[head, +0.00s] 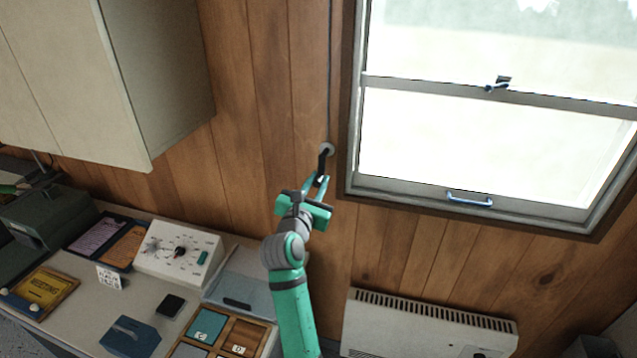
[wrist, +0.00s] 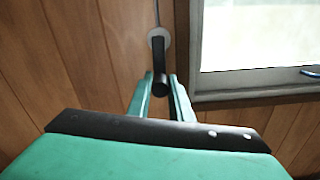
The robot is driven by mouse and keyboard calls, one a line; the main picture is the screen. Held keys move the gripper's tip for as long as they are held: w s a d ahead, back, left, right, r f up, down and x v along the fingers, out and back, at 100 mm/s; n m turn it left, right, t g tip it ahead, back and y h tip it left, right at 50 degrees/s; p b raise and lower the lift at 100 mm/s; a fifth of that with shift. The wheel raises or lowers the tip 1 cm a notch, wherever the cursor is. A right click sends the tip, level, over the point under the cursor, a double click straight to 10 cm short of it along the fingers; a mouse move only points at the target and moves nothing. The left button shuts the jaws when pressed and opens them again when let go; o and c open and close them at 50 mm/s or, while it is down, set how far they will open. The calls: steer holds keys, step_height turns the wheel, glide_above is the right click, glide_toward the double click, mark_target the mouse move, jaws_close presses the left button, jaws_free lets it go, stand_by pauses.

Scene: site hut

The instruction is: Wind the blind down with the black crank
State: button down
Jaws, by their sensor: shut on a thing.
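The black crank (head: 324,161) sits on a round pale mount (head: 327,149) on the wood wall, just left of the window. Its arm hangs down, tilted slightly to the left in the head view. My gripper (head: 316,184) is shut on the lower end of the crank. In the wrist view the crank (wrist: 159,62) hangs from its mount, with its lower end between the green fingers of my gripper (wrist: 160,92). A thin cord (head: 330,70) runs up the wall from the mount. No blind shows over the visible part of the window (head: 490,150); its top is out of view.
A white heater (head: 430,325) stands low on the wall below the window. A counter with a dial box (head: 178,252), trays and a blue block (head: 130,337) is at the left. A wall cabinet (head: 120,75) hangs above it.

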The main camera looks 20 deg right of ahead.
steer(key=w+a+m, duration=0.1)
steer(key=a+m, duration=0.1)
steer(key=m, duration=0.3)
step_height(320, 180, up, 11)
steer(key=m, duration=3.1)
glide_above(319, 179)
steer(key=s+d+f+m, duration=0.1)
steer(key=f+m, duration=0.3)
steer(key=m, duration=0.8)
steer(key=s+d+f+m, duration=0.1)
steer(key=d+f+m, duration=0.2)
steer(key=m, duration=0.8)
steer(key=shift+s+f+m, duration=0.25)
steer(key=shift+f+m, duration=0.15)
steer(key=shift+f, duration=0.1)
